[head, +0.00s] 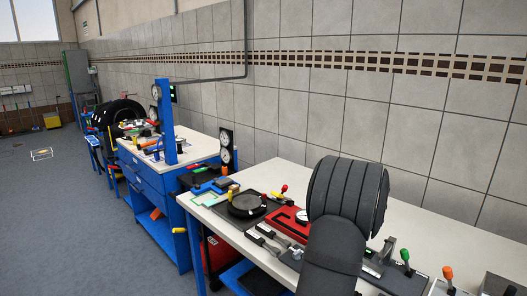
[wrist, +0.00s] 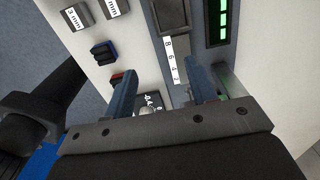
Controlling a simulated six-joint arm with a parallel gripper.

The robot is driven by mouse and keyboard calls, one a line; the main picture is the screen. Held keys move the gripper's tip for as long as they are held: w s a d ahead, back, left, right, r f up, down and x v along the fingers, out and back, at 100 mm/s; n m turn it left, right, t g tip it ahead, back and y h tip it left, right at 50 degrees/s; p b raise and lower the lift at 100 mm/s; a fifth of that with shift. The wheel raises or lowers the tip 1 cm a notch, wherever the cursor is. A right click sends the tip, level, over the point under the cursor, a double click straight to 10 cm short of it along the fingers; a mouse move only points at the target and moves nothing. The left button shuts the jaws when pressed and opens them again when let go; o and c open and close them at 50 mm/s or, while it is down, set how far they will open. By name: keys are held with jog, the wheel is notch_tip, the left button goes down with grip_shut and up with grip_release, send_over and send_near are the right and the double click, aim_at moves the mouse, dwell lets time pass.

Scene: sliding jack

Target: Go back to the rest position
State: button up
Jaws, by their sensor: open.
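My gripper (wrist: 160,70) shows in the wrist view with two blue-grey fingers apart and nothing between them. It hangs over a grey device (wrist: 172,14) with a white number scale (wrist: 171,58) that lies between and beyond the fingertips. A black panel with a lit green bar (wrist: 221,20) is to the right. In the head view my arm covers the middle of the bench, and the gripper is hidden. I cannot tell which part is the sliding jack.
The white workbench (head: 440,215) carries a red tool block (head: 289,222), a dark round fixture (head: 246,204), and levers with green (head: 405,255) and orange (head: 447,272) knobs. Small labelled blocks (wrist: 76,16) and a blue-black block (wrist: 103,50) lie left of my fingers.

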jog(key=w+f, duration=0.1)
jog(key=w, duration=0.2)
jog(key=w+f, duration=0.1)
jog(key=shift+w+a+f, duration=0.3)
jog(key=shift+w+a, duration=0.05)
jog(key=shift+a, duration=0.05)
jog(key=shift+f, duration=0.45)
dwell(0.7)
